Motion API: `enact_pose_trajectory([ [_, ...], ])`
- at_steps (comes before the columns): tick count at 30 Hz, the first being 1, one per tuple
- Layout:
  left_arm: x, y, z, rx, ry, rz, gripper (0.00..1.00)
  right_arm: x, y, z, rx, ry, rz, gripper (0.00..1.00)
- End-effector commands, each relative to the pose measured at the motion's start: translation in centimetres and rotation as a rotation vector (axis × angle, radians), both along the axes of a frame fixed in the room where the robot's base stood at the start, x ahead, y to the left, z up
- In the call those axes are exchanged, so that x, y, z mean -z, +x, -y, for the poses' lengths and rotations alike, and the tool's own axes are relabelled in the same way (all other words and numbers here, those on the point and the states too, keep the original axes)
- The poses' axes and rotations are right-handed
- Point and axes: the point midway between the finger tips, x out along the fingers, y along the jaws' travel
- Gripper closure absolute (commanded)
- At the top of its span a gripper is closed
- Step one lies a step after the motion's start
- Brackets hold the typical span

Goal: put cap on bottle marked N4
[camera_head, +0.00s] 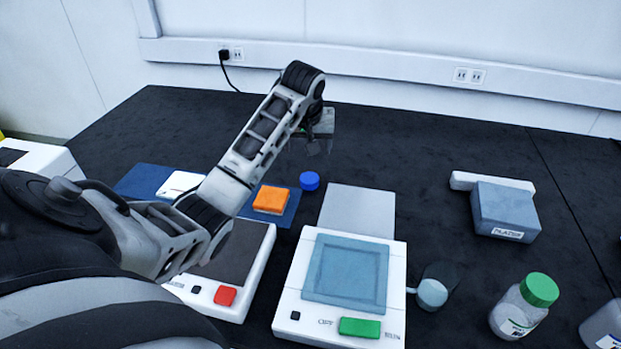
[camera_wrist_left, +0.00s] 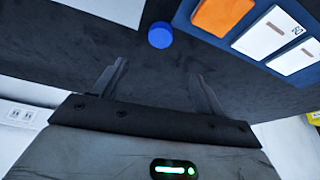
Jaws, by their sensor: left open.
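A blue cap (camera_head: 309,181) lies on the dark bench by the right edge of the blue mat; it also shows in the left wrist view (camera_wrist_left: 160,35). My left gripper (camera_head: 315,148) is above the bench, behind the cap. In the left wrist view its fingers (camera_wrist_left: 158,82) are apart and empty, with the cap beyond their tips. A bottle with a green cap (camera_head: 540,290) stands at the front right; its label is too small to read. Part of another bottle (camera_head: 603,325) shows at the right edge, its top cut off. I cannot tell which bottle is N4. My right gripper is not in view.
A blue mat (camera_head: 288,216) holds an orange block (camera_head: 271,199) and white cards. Two white devices stand in front, one with a green button (camera_head: 360,327), one with a red button (camera_head: 225,295). A small cup (camera_head: 432,293) and a grey-blue box (camera_head: 505,208) stand right.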

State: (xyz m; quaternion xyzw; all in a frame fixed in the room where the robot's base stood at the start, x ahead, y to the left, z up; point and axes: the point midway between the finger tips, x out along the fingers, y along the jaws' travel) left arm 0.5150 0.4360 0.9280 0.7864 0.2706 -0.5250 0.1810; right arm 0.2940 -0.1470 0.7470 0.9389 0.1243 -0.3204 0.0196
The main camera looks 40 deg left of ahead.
Motion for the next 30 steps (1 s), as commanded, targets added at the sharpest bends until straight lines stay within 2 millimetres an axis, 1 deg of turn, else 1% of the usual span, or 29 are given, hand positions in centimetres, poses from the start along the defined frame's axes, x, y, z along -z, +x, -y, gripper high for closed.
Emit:
enact_pose_trajectory([
  [1,1.1,0.2,-0.2,-0.001,-0.002,-0.006,0.28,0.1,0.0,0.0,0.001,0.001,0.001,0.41],
  [6,4.6,1.3,-1.1,-0.001,-0.002,-0.006,0.28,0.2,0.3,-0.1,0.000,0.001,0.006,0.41],
  [9,6.5,1.9,-1.5,0.000,-0.001,-0.005,0.28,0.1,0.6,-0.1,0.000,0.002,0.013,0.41],
  [12,7.8,2.4,-1.9,0.000,0.000,-0.004,0.28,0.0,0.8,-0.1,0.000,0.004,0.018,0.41],
  [16,8.7,2.7,-2.2,0.000,0.000,-0.001,0.28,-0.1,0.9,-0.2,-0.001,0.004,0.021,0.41],
  [26,8.8,2.8,-2.2,0.001,0.000,0.000,0.28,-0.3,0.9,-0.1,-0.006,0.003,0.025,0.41],
  [28,9.2,2.8,-2.2,0.001,0.000,-0.002,0.28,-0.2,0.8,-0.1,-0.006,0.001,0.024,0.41],
  [30,10.1,3.0,-2.3,-0.001,0.000,-0.004,0.28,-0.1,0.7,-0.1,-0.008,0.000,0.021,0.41],
])
